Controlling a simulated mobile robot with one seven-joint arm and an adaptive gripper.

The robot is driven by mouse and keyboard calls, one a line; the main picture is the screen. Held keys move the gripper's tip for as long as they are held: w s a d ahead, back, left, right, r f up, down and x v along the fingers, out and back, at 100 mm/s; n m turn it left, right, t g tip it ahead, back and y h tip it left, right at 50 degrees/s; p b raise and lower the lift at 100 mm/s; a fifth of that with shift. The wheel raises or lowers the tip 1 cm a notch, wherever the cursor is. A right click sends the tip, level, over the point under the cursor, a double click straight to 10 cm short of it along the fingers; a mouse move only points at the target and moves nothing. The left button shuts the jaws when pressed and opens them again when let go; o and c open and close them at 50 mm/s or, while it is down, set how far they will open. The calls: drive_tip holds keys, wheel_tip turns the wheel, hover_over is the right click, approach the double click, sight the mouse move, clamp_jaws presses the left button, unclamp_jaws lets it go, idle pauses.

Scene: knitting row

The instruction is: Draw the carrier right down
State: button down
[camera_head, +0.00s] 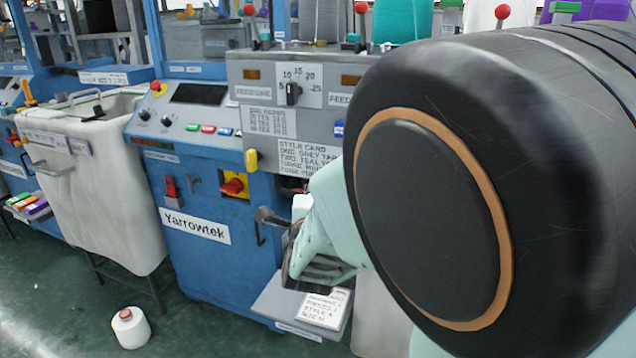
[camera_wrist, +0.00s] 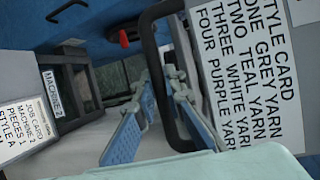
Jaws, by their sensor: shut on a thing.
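A dark looped bar handle, which looks like the carrier's handle (camera_wrist: 158,70), runs down the middle of the wrist view. My gripper (camera_wrist: 160,118) has its two blue-padded fingers on either side of this bar and is shut on it. In the head view the dark end of the handle (camera_head: 268,216) shows on the front of the blue Yarrowtek machine, just left of my pale teal wrist. The carrier's body cannot be made out in either view.
The job card (camera_head: 325,308) lies on a grey shelf low on the machine; the style card (camera_head: 305,158) is above. A yellow-and-red switch (camera_head: 235,186) is left of the handle. A white bin (camera_head: 95,180) stands left. A yarn cone (camera_head: 130,328) stands on the floor.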

sight(309, 155)
drive_tip(key=shift+s+f, duration=0.15)
drive_tip(key=shift+f, duration=0.3)
drive_tip(key=c, duration=2.3)
unclamp_jaws()
drive_tip(key=shift+o, duration=0.2)
drive_tip(key=shift+r, duration=0.25)
drive_tip(key=shift+r, duration=0.5)
drive_tip(key=r, duration=0.9)
drive_tip(key=shift+w+d+r, duration=0.1)
drive_tip(key=shift+w+r, duration=0.1)
drive_tip(key=s+r+p, duration=0.1)
drive_tip(key=s+p, duration=0.4)
drive_tip(key=s, duration=0.7)
drive_tip(key=shift+s+d+r, duration=0.2)
drive_tip(key=shift+r, duration=0.15)
